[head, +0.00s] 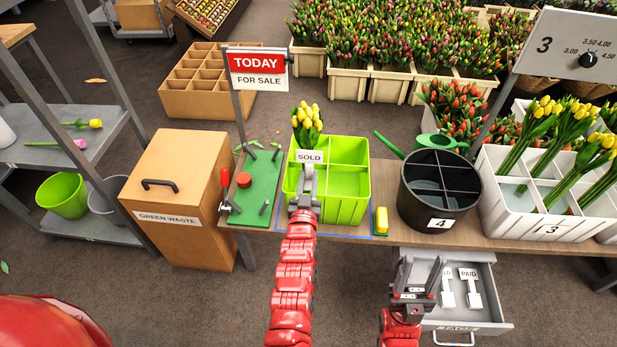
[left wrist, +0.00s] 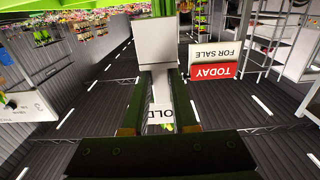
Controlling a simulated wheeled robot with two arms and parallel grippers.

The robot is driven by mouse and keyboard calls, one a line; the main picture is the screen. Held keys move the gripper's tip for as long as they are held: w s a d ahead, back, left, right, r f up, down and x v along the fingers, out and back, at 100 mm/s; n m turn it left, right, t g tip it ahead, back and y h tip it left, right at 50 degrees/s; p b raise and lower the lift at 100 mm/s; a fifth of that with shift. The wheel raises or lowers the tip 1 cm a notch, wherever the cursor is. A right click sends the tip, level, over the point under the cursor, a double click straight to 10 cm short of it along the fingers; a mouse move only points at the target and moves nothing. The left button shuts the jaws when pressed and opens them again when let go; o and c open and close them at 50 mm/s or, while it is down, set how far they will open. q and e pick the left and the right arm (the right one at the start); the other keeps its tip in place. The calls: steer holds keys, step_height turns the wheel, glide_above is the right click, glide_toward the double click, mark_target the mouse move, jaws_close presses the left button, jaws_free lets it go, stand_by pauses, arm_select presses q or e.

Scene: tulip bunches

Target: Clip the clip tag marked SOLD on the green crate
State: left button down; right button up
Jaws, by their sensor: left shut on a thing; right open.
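The green crate (head: 348,210) stands on the bench, divided into compartments, with a bunch of yellow tulips (head: 307,122) in its back left one. My left gripper (head: 308,178) is shut on the white clip tag marked SOLD (head: 309,157), over the left part of the crate. The tag's lettering also shows partly in the left wrist view (left wrist: 160,113). I cannot tell whether the tag touches a crate wall; the gripper hides its lower part.
The open drawer (head: 478,325) holds white tags, one marked PAID (head: 469,284). A green board with pegs (head: 256,190) and a TODAY FOR SALE sign (head: 258,70) are left.

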arm_select(q)
step_height(320, 180, down, 7)
steer(key=b, duration=0.4)
steer(key=shift+b, duration=0.3)
stand_by(0.4)
steer(key=shift+f, duration=0.1)
steer(key=c, duration=0.6)
jaws_free()
steer(key=s+p, duration=0.1)
steer(key=s, duration=1.6)
steer(key=shift+s+p, duration=0.2)
steer(key=shift+p, duration=0.1)
